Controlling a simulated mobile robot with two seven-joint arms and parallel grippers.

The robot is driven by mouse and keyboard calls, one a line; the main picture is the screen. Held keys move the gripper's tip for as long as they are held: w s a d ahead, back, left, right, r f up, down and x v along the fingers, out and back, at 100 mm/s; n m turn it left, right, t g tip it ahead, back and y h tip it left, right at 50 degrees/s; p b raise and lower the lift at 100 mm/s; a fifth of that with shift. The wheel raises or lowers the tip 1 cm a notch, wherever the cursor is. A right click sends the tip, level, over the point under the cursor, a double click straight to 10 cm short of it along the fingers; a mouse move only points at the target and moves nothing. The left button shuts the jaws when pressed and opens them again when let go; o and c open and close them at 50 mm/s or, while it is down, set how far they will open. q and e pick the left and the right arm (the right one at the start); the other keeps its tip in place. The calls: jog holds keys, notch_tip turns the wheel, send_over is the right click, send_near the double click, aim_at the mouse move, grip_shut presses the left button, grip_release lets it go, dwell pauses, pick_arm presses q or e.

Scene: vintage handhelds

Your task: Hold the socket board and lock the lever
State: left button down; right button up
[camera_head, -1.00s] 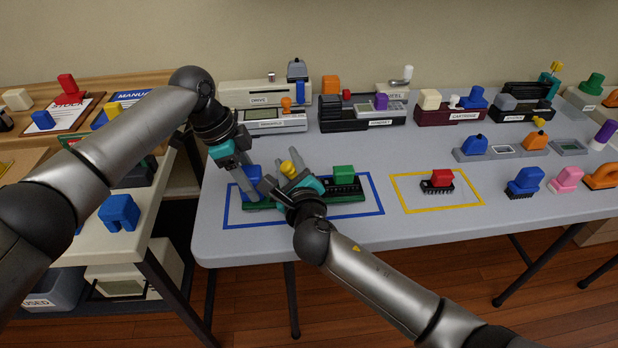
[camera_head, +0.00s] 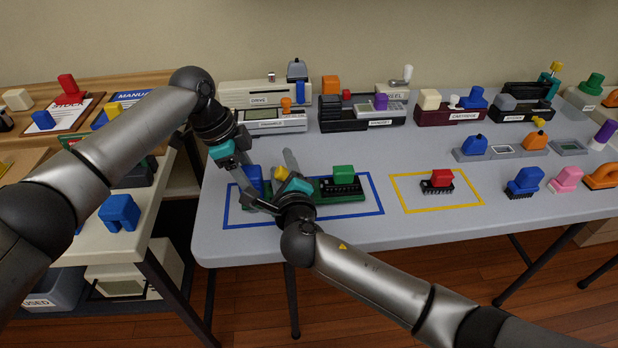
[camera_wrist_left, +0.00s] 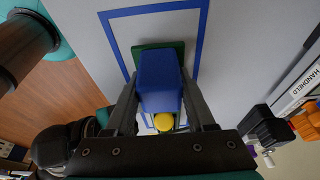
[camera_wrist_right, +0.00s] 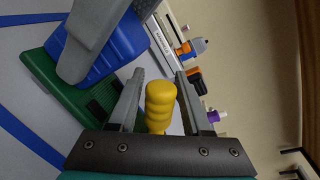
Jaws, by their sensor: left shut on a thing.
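The green socket board (camera_head: 348,198) lies inside the blue-outlined rectangle, with a green block (camera_head: 343,175) at its right. My left gripper (camera_head: 249,182) is shut on the blue block (camera_head: 256,176) at the board's left end; the blue block also shows between its fingers in the left wrist view (camera_wrist_left: 158,80). The yellow lever knob (camera_head: 281,174) stands just right of the blue block. My right gripper (camera_head: 266,172) is open, its fingers on either side of the yellow knob (camera_wrist_right: 160,105), with gaps visible in the right wrist view. The lever's base is hidden.
A yellow-outlined rectangle (camera_head: 398,203) holds a red-topped chip (camera_head: 438,181) to the right. Several labelled devices line the table's back, including a black handheld (camera_head: 345,118). Blue (camera_head: 525,181) and pink (camera_head: 566,179) parts stand at right. Bare table lies in front of the outlines.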

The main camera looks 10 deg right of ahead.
pick_arm(q)
jog(key=shift+s+a+f, duration=0.1)
jog(key=shift+a+f, duration=0.05)
jog(key=shift+f, duration=0.2)
pick_arm(e)
jog(key=shift+o, duration=0.9)
jog(key=shift+f, duration=0.1)
jog(key=shift+d, duration=0.1)
jog(key=s, duration=0.4)
jog(key=s+r, duration=0.1)
jog(key=s, duration=0.3)
jog(key=s+d+r, duration=0.1)
jog(key=s, duration=0.3)
pick_arm(q)
jog(key=c, duration=0.7)
grip_release()
jog(key=o, duration=0.5)
jog(key=shift+r, duration=0.15)
pick_arm(e)
jog(key=shift+w, duration=0.1)
pick_arm(q)
jog(key=shift+o, duration=0.2)
jog(key=shift+r, duration=0.15)
